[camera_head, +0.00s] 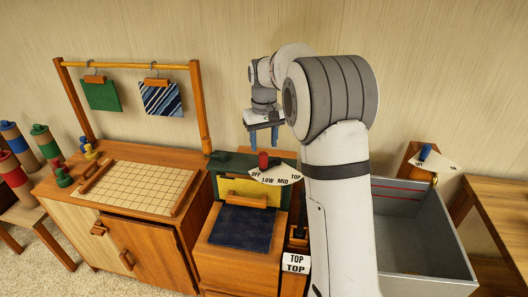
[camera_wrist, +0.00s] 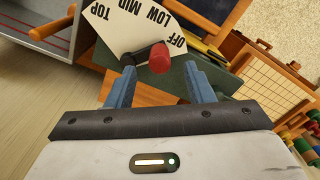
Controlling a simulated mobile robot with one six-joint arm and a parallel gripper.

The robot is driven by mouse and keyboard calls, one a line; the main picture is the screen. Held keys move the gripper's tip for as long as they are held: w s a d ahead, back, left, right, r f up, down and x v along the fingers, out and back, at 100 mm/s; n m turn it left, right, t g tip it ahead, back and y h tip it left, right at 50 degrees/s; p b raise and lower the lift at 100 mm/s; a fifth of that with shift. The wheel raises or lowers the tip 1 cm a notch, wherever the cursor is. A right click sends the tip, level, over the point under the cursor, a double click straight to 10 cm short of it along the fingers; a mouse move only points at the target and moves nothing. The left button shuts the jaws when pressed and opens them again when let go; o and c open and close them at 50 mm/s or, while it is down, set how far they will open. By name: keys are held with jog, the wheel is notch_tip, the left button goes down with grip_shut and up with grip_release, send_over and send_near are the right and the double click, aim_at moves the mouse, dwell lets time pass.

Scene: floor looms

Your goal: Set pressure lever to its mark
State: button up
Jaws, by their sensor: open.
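A lever with a red knob (camera_head: 263,160) stands at a white fan-shaped dial (camera_head: 284,174) marked OFF, LOW, MID and TOP. The dial is on the press-like unit with a yellow panel. In the wrist view the red knob (camera_wrist: 160,59) is at the OFF end of the dial (camera_wrist: 133,22), on a dark arm. My gripper (camera_head: 263,140) is open, pointing down just above the knob. In the wrist view the knob shows between and just beyond the fingertips (camera_wrist: 159,75), with a gap on each side. A white card (camera_head: 296,262) reads TOP, twice.
A blue-knobbed lever (camera_head: 425,152) with its own dial stands at the right, behind a grey bin (camera_head: 440,255). A dark blue cloth (camera_head: 242,228) lies on the unit's front. A gridded board (camera_head: 140,187) is on the left cabinet. My arm hides part of the middle.

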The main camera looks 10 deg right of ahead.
aim_at(264, 154)
jog(key=shift+w+f, duration=0.35)
jog(key=shift+f, duration=0.15)
notch_tip(264, 154, down, 7)
jog(key=shift+p, duration=0.65)
jog(key=shift+c, duration=0.3)
grip_shut()
